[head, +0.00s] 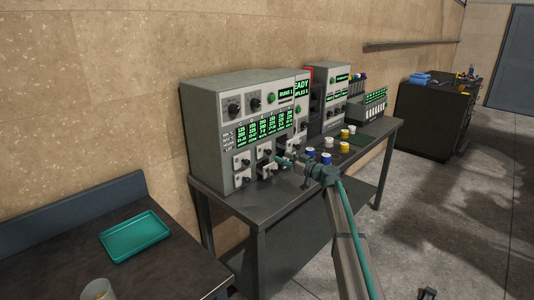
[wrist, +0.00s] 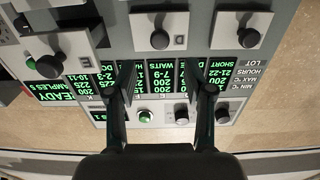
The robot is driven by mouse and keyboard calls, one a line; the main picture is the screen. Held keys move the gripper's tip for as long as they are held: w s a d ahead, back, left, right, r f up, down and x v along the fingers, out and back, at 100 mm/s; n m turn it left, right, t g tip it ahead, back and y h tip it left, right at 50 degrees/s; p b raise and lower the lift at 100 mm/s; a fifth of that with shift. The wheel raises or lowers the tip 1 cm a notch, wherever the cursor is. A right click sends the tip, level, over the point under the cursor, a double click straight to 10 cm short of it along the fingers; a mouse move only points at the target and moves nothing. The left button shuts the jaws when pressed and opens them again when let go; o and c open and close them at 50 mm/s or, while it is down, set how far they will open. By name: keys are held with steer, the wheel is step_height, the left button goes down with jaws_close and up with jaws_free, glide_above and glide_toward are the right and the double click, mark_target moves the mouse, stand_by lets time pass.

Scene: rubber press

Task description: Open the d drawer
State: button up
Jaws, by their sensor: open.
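The d drawer (wrist: 147,24) is a small pale drawer front with a dark round knob (wrist: 160,40) in the wrist view, where the machine appears upside down. A small letter beside it looks like a D. The drawer looks shut. My gripper (wrist: 160,92) is open and empty. Its two fingers are spread to either side of the knob's line, with the knob apart from them. In the head view my gripper (head: 287,161) is close to the machine's front, beside the drawer knobs; the letters there are too small to read.
Similar knobbed drawers flank it, one at left (wrist: 62,45) and one at right (wrist: 262,22) in the wrist view. The grey machine (head: 222,105) stands on a dark bench (head: 270,211) with white, blue and yellow cups (head: 344,134). A teal tray (head: 135,237) lies on the left table.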

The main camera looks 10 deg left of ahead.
mark_target(270, 152)
steer(key=p+x, duration=0.2)
steer(key=x, duration=0.7)
steer(key=shift+p, duration=0.35)
jaws_close()
